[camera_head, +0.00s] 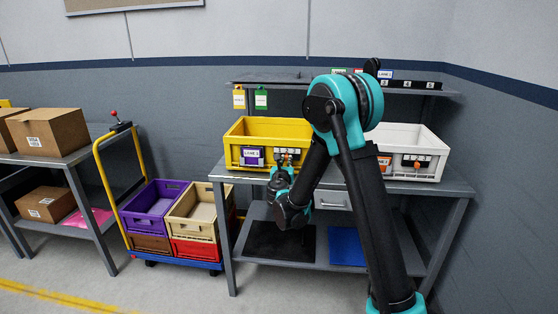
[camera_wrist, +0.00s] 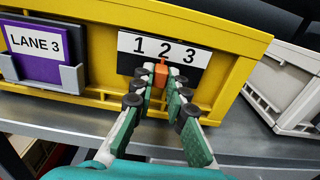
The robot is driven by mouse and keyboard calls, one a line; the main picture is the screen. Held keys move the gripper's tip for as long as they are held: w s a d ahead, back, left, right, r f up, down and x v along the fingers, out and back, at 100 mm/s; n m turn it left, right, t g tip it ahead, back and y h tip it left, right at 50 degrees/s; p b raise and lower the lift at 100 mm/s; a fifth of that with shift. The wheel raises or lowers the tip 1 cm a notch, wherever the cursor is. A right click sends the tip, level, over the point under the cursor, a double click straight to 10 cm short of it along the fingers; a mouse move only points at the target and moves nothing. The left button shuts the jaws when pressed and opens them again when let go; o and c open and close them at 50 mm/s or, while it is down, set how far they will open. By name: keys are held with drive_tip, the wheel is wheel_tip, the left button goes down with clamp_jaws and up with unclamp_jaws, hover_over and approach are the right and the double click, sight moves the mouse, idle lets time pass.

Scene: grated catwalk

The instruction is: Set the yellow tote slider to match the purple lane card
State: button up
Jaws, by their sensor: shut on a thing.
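The yellow tote (camera_head: 240,136) stands on the grey workbench at the left; its front wall (camera_wrist: 222,38) fills much of the wrist view. A purple card reading LANE 3 (camera_wrist: 36,45) sits in a grey holder at the left of that wall. To its right is a white scale marked 1, 2, 3 (camera_wrist: 150,45) above a dark track. The orange slider knob (camera_wrist: 161,73) is below the 2. My gripper (camera_wrist: 161,84) is shut on the knob, one finger on each side. In the head view my gripper (camera_head: 281,174) is at the tote's front.
A white tote (camera_head: 425,146) with an orange knob stands to the right on the workbench (camera_head: 445,187). A shelf (camera_head: 300,78) with hanging tags is behind. A cart with purple (camera_head: 150,208) and tan crates stands to the left.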

drive_tip(key=shift+s+d, duration=0.1)
drive_tip(key=shift+d, duration=1.4)
idle(0.6)
drive_tip(key=o, duration=0.6)
drive_tip(key=shift+s, duration=0.15)
drive_tip(key=s, duration=0.6)
drive_tip(key=shift+s+a, duration=0.15)
drive_tip(key=shift+s, duration=0.2)
